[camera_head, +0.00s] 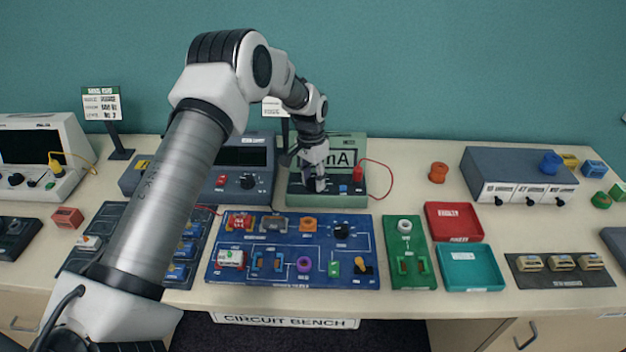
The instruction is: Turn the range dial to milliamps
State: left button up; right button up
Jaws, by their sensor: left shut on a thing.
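The pale green meter (357,143) stands at the back of the bench, with a dark front panel (335,200). Its large display (345,159) shows letters ending in "mA"; the arm covers the left part. My left gripper (316,186) points down over the panel, shut on what appears to be the range dial. The dial is hidden by the fingers, so its pointer and markings cannot be read. A blue terminal (343,190) and a red terminal (358,175) with a red lead sit right of the gripper. My right gripper is not in view.
A grey power supply (246,182) stands just left of the meter. The blue circuit board (290,279) lies in front, with a green board (408,277), a red tray (454,237) and a teal tray (497,268) to its right. My left arm crosses over the left side.

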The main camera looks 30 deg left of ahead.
aim_at(313, 179)
pick_arm(q)
jog(key=shift+s+f+m, duration=0.15)
jog(key=shift+f+m, duration=0.15)
jog(key=shift+m, duration=0.7)
jog(key=o, duration=0.9)
jog(key=shift+c, duration=0.2)
jog(key=shift+o, duration=1.4)
jog(key=shift+w, duration=0.2)
jog(key=shift+r, duration=0.15)
notch_tip(313, 179, up, 12)
jog(key=shift+w+a, duration=0.2)
jog(key=shift+a, duration=0.05)
